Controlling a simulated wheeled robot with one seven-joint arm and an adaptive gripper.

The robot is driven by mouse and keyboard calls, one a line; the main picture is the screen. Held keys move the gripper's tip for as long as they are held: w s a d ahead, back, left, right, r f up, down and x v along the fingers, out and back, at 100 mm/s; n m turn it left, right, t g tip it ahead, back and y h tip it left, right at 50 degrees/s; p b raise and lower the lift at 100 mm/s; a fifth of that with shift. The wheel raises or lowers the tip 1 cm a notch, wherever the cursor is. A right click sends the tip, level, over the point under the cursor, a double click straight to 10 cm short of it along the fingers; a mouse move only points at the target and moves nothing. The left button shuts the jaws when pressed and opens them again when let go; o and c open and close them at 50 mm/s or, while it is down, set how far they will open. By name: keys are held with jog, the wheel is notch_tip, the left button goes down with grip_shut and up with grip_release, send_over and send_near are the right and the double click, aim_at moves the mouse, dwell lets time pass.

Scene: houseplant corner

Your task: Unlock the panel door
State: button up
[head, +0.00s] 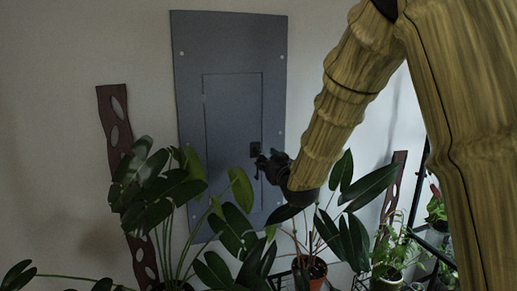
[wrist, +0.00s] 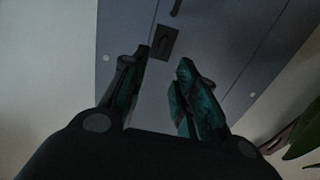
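The grey panel (head: 228,40) is fixed to the wall, and its inset door (head: 230,110) looks flush with the frame. A small dark latch plate (head: 256,149) sits at the door's right edge. In the wrist view the latch (wrist: 164,43) lies just beyond the fingertips, roughly in line with the gap between them. My gripper (head: 262,166) is close to the panel, just below the latch in the head view. In the wrist view its fingers (wrist: 164,58) are apart with nothing between them. I cannot tell whether the fingertips touch the panel.
Leafy plants (head: 160,195) stand in front of the panel's lower left, and another potted plant (head: 312,265) stands below my gripper. Dark perforated strips lean at left (head: 116,130) and right (head: 392,190). A short dark bar (wrist: 176,8) shows on the panel beyond the latch.

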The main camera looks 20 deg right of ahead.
jog(key=w+p, duration=0.3)
jog(key=w, duration=0.5)
jog(key=shift+w+a+p, duration=0.25)
jog(key=shift+w+p, duration=0.05)
jog(key=shift+w, duration=0.05)
jog(key=shift+f, duration=0.1)
grip_shut()
